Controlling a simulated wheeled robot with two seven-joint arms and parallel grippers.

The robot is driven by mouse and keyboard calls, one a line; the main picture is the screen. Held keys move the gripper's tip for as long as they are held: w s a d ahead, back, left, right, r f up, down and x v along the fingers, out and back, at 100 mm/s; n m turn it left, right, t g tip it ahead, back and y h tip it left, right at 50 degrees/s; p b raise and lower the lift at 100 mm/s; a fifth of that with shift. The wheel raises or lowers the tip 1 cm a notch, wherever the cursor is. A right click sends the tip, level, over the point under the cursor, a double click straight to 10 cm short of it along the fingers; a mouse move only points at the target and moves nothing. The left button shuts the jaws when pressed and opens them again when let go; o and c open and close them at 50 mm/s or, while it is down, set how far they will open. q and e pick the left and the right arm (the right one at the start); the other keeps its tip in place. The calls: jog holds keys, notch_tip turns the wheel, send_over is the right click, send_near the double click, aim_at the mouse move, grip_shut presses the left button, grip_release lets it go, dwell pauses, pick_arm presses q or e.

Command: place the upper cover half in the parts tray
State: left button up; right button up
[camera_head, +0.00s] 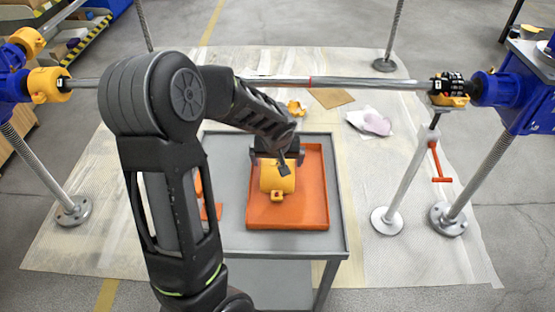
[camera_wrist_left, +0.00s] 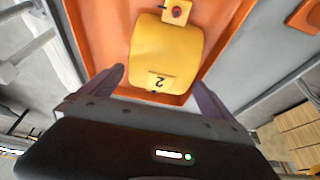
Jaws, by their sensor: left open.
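The yellow cover half (camera_head: 277,180), a curved shell with lugs, sits in the orange parts tray (camera_head: 314,215) on the grey cart. In the left wrist view the cover half (camera_wrist_left: 166,48) shows a "2" label and a lug with a reddish bolt, inside the tray walls (camera_wrist_left: 103,38). My left gripper (camera_head: 277,158) is over the far part of the tray at the cover half. In the wrist view its two fingers (camera_wrist_left: 158,78) are spread, with nothing held between them. Whether a fingertip touches the cover half cannot be told. My right gripper is not in view.
Orange pieces (camera_head: 208,205) lie on the cart (camera_head: 235,238) left of the tray. A long shaft (camera_head: 350,83) crosses behind the cart, with a black coupling (camera_head: 449,83) and a yellow lower part at its right. Screw-jack posts (camera_head: 480,180) stand on both sides.

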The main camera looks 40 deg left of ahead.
pick_arm(q)
jog(key=v, duration=1.2)
